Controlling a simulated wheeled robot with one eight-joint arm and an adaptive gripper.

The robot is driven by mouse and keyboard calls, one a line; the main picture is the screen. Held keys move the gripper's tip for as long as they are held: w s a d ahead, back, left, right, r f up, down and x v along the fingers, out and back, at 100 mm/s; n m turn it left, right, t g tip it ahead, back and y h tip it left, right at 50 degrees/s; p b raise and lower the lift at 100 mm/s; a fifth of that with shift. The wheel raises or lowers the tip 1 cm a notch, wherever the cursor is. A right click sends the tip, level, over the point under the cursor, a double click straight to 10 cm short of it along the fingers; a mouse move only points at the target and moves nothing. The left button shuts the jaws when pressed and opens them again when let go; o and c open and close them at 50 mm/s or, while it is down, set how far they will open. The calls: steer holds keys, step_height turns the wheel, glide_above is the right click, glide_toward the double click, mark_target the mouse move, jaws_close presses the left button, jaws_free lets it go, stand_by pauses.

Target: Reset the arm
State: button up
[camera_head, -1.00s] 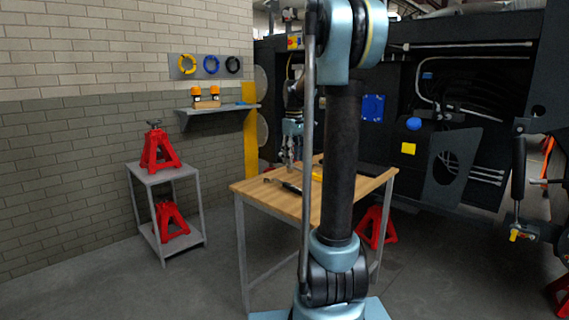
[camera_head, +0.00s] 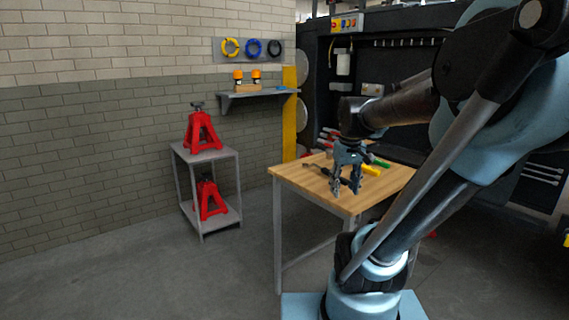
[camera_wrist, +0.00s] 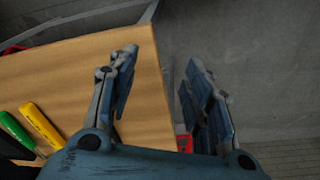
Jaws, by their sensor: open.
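My gripper (camera_head: 346,186) is open and empty in the head view, pointing down over the front part of the wooden workbench (camera_head: 300,178). In the wrist view my gripper (camera_wrist: 158,95) shows its two fingers spread apart, with the bench's edge and grey floor between them. My arm fills the right side of the head view, bent with its forearm reaching left over the bench. The bench top (camera_wrist: 60,85) also shows in the wrist view under the left finger.
On the bench lie a yellow-handled tool (camera_head: 370,170), a green-handled tool (camera_head: 381,163) and a dark tool (camera_head: 318,168). A grey cart (camera_head: 208,157) with red jack stands (camera_head: 201,132) is left. A wall shelf (camera_head: 256,96) hangs behind. Floor between cart and bench is clear.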

steer(key=s+f+m, duration=0.2)
steer(key=s+f, duration=0.8)
steer(key=shift+s+f+m+t, duration=0.3)
steer(key=shift+s+m+t, duration=0.05)
steer(key=shift+m+t, duration=0.05)
steer(key=shift+c, duration=0.2)
steer(key=shift+c, duration=1.2)
